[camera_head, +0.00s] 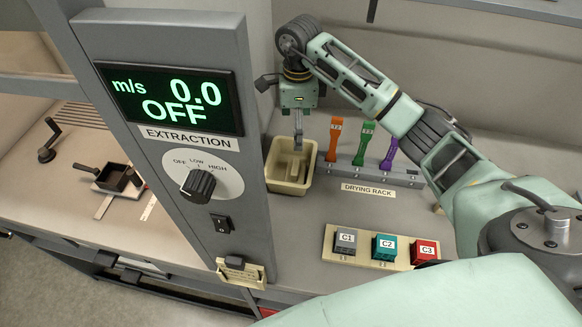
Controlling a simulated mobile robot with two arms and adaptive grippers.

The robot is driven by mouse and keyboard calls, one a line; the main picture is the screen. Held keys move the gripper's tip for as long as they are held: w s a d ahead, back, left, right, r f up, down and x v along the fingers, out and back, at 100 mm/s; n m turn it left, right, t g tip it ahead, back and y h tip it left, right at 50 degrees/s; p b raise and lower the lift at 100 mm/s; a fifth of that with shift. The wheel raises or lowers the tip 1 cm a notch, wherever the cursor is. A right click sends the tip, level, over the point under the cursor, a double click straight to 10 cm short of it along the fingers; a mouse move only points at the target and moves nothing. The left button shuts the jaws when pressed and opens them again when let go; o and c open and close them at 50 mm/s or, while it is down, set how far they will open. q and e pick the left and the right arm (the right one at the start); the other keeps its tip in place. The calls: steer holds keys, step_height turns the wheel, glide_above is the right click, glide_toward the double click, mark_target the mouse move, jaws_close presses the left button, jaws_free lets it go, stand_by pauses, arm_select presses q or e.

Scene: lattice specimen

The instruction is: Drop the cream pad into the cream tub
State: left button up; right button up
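The cream tub (272,185) stands on the bench beside the extraction panel, left of the drying rack. A cream shape, which looks like the cream pad (294,169), shows inside the tub, below my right gripper. Its outline blends with the tub walls. My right gripper (298,146) points down over the tub's back part, its fingers close together and seen nearly edge-on. I cannot tell whether they touch or hold the pad. My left gripper is not in view.
A drying rack (405,178) holds orange, green and purple tools right of the tub. A cream tray (333,246) with grey, teal and red blocks sits in front. The extraction panel (185,130) reads OFF and rises close left of the tub. A small black pan (113,178) lies farther left.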

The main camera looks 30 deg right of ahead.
step_height(320, 180, up, 7)
steer(key=shift+f, duration=0.15)
stand_by(0.5)
